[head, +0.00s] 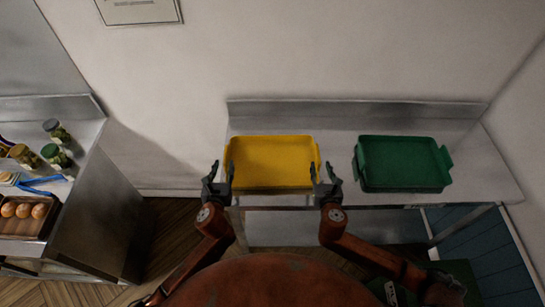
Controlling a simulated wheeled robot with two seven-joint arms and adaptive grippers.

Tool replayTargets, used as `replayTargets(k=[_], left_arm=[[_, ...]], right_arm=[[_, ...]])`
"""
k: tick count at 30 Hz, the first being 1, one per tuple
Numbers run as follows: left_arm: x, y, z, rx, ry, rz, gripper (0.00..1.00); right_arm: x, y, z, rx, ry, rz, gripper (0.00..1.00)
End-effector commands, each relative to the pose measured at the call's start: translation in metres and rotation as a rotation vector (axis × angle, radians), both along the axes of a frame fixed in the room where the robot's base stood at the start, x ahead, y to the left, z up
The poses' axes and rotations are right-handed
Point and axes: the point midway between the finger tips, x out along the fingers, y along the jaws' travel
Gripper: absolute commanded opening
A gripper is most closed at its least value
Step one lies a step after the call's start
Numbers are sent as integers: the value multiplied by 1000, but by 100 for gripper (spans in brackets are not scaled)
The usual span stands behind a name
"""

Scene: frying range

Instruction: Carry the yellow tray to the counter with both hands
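The yellow tray (271,163) lies flat on a steel table against the back wall, at its left part. My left gripper (219,176) is at the tray's left front corner, near its left side handle. My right gripper (324,176) is at the right front corner, near the right side handle. Both grippers look open, with their fingers spread and pointing toward the wall. I cannot tell whether the inner fingers touch the tray. A steel counter (104,212) stands at the left.
A green tray (403,163) sits on the steel table (340,134), right of the yellow one. The left counter holds jars (55,156), a blue-handled tool (40,181) and a wooden tray of round brown items (24,229). Wooden floor (165,227) is free between counter and table.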

Motion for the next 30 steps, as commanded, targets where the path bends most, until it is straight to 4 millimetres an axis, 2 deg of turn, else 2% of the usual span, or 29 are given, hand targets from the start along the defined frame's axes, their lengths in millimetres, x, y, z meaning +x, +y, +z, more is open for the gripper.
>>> replayTargets(k=[11, 24, 30], left_arm=[[5, 2, -2, 1, 0, 4, 31], [62, 0, -20, 0, 1, 2, 31], [74, 0, -23, -2, 1, 2, 31]], right_arm=[[6, 1, -2, 0, 1, 2, 32], [62, 1, -20, 1, 1, 0, 32], [73, 0, -23, 1, 2, 0, 32]])
